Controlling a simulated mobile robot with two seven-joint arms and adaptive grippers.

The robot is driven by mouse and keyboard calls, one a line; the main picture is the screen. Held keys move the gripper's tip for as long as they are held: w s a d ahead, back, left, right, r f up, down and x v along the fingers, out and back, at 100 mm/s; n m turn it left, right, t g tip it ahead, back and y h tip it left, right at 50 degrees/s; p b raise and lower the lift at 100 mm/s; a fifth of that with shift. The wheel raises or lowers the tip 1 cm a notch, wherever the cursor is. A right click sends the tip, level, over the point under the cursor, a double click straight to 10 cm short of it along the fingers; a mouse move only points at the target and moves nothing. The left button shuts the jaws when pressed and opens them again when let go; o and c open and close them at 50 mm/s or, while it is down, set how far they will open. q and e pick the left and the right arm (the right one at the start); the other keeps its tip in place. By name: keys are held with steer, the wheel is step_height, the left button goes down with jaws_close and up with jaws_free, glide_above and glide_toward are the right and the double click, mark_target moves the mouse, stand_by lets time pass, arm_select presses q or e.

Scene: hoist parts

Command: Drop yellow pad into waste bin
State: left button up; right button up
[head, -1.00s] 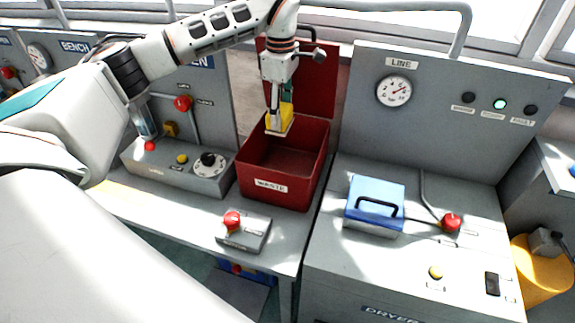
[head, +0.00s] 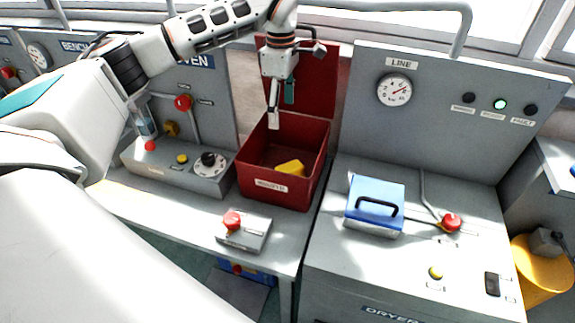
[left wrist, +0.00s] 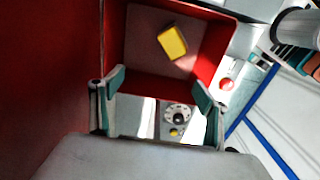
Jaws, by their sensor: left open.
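The yellow pad (head: 291,168) lies inside the red waste bin (head: 268,189), near its front wall. The left wrist view also shows the pad (left wrist: 172,43) on the floor of the bin (left wrist: 142,78). My left gripper (head: 281,108) is above the back of the bin, pointing down, apart from the pad. In the left wrist view its two teal-padded fingers (left wrist: 158,90) are spread wide with nothing between them. My right gripper is not in view.
The bin's red lid (head: 315,85) stands upright behind it. A grey control box with a dial (head: 180,165) is left of the bin. A small box with a red button (head: 244,232) stands in front. A blue case (head: 375,200) sits on the dryer to the right.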

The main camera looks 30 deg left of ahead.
arm_select(q)
step_height(320, 180, up, 6)
stand_by(0.4)
steer(key=shift+s, duration=0.1)
